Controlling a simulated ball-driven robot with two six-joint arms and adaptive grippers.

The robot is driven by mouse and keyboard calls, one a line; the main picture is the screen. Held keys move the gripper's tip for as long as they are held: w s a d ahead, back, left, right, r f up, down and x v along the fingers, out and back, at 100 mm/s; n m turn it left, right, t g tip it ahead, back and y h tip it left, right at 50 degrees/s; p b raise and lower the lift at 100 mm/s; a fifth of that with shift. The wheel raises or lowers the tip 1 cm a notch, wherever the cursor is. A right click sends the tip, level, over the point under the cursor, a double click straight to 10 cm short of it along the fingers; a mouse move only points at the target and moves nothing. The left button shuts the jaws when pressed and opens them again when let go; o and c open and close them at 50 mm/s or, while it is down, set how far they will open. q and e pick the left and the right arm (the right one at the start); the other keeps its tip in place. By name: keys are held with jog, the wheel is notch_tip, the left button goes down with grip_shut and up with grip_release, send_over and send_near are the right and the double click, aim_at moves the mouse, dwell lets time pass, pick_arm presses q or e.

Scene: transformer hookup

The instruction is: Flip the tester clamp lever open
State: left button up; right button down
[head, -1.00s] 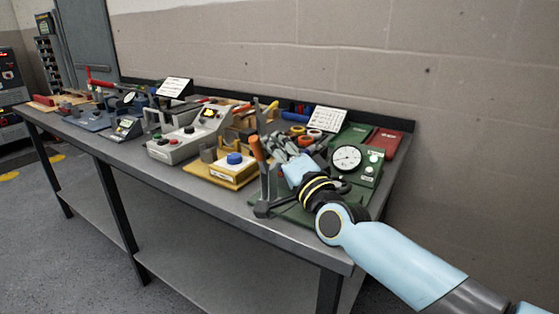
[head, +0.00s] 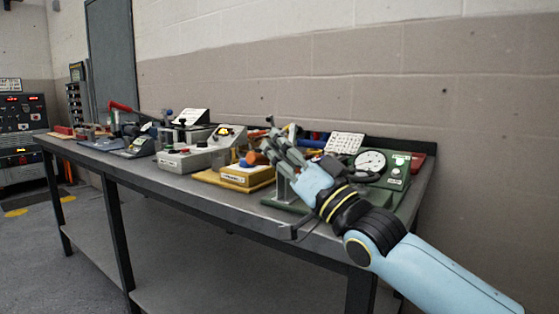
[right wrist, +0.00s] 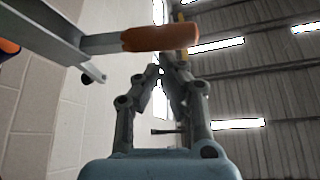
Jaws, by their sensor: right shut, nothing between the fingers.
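The tester clamp lever has an orange handle (head: 257,158) that shows just left of my right fingers in the head view. In the right wrist view, the orange handle (right wrist: 160,37) lies almost level across the top, on a grey metal bar (right wrist: 100,43). The clamp stands at the front left of the green tester base (head: 285,206). My right gripper (head: 271,136) is shut and empty, with its fingers pointing up and left beside the handle. In the wrist view, its fingertips (right wrist: 172,62) are just below the handle; I cannot tell whether they touch. My left gripper is out of view.
A white dial gauge (head: 371,161) stands on the tester behind my right wrist. A yellow block (head: 246,178) with a blue knob and a grey control box (head: 184,159) are to the left. The table's front edge (head: 215,204) runs below them.

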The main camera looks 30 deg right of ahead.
jog(key=shift+s+a+f+b, duration=0.1)
jog(key=shift+a+f+b, duration=0.05)
jog(key=shift+f+b, duration=0.15)
jog(key=shift+r, duration=0.2)
dwell(0.3)
jog(key=s+d+f+p, duration=0.1)
jog(key=s+d+p, duration=0.2)
jog(key=s+p, duration=0.2)
jog(key=s, duration=0.3)
jog(key=shift+s+d+f, duration=0.15)
jog(key=shift+s+f, duration=0.05)
jog(key=shift+s, duration=0.2)
dwell(0.3)
